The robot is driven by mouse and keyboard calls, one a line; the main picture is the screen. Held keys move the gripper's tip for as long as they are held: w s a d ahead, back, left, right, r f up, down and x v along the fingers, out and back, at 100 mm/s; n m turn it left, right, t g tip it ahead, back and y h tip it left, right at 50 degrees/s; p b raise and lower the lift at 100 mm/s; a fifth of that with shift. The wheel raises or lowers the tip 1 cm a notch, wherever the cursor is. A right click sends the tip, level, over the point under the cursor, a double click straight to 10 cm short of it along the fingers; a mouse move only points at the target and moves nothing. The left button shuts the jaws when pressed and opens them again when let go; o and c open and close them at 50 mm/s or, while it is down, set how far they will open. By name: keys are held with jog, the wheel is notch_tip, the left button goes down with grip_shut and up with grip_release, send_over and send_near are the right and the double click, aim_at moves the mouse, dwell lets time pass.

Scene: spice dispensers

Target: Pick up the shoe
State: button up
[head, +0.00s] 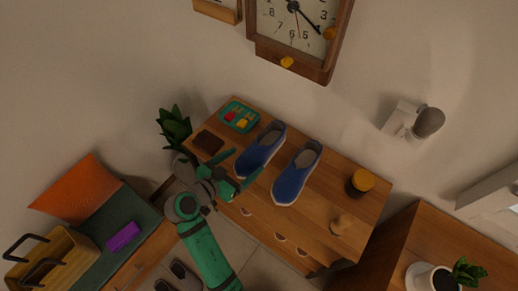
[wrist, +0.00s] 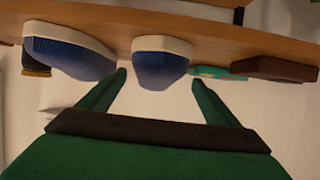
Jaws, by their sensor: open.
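Two blue slip-on shoes with pale soles stand side by side on the wooden dresser top. The left shoe (head: 260,152) is close to my gripper (head: 241,169), and the right shoe (head: 296,177) is beside it. My gripper is open and empty at the dresser's front edge, fingers pointing toward the left shoe. In the wrist view, which looks upside down, the left shoe's toe (wrist: 162,62) lies ahead between the two fingertips of my gripper (wrist: 160,80). The right shoe (wrist: 70,50) shows to its left. I cannot tell whether the fingers touch a shoe.
On the dresser (head: 340,190) are a teal tray (head: 229,113), a brown box (head: 208,142), a dark jar with a yellow lid (head: 360,182) and a wooden object (head: 342,224). A plant (head: 174,125) stands left. A wall clock (head: 297,35) hangs above. Dark footwear (head: 180,278) lies on the floor.

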aim_at(246, 160)
jog(key=x, duration=0.3)
jog(key=shift+w, duration=0.1)
jog(key=x, duration=0.4)
jog(key=shift+d+r, duration=0.3)
jog(key=shift+d, duration=0.15)
jog(key=shift+w+d+f, duration=0.25)
jog(key=shift+w+d, duration=0.05)
jog(key=shift+w, duration=0.15)
jog(key=c, duration=1.3)
